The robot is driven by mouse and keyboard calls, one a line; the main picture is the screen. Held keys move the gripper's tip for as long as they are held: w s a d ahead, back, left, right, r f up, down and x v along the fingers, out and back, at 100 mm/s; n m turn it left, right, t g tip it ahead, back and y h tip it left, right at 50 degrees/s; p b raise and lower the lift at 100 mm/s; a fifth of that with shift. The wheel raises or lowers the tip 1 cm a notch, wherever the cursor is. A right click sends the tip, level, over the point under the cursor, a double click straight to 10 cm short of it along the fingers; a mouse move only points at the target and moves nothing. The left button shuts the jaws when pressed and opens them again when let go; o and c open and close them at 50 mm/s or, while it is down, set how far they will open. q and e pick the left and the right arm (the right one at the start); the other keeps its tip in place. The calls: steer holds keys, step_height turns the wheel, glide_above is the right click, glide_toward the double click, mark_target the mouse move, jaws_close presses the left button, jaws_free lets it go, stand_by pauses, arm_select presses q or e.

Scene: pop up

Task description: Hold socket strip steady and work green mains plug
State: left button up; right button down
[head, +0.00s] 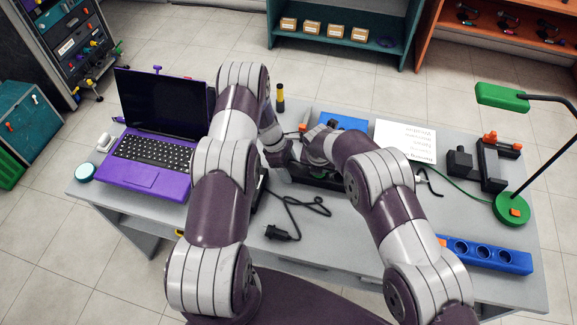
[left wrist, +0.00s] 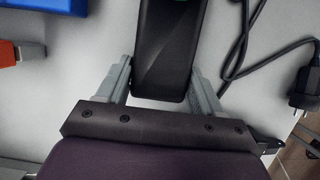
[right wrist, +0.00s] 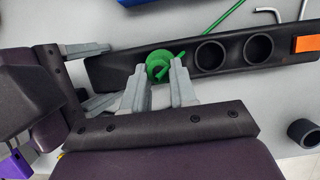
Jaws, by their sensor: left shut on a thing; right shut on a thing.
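The black socket strip (right wrist: 235,52) lies on the grey table, with round sockets and an orange switch (right wrist: 306,44). My left gripper (left wrist: 161,68) is shut across its end, one finger on each side; the strip (left wrist: 168,45) fills the gap. The green mains plug (right wrist: 158,64) is at the socket nearest my left gripper, its green cord leading away. My right gripper (right wrist: 157,72) is shut on the plug from the near side. How deep the plug sits is hard to tell. In the head view my arms mostly hide the strip and plug.
A loose black cable ends in a black plug (head: 278,233). A purple laptop (head: 150,170) stands left. A blue socket strip (head: 485,255), green lamp base (head: 511,208) and black device (head: 490,165) are at right. A white sheet (head: 405,140) and blue item (head: 343,121) lie behind my arms.

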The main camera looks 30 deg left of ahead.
steer(key=shift+r, duration=0.2)
steer(key=shift+r, duration=2.6)
arm_select(q)
steer(key=o, duration=1.5)
arm_select(e)
steer(key=w+d+r, duration=0.1)
steer(key=d+r, duration=0.5)
steer(key=shift+w, duration=0.2)
arm_select(q)
steer(key=v, duration=1.2)
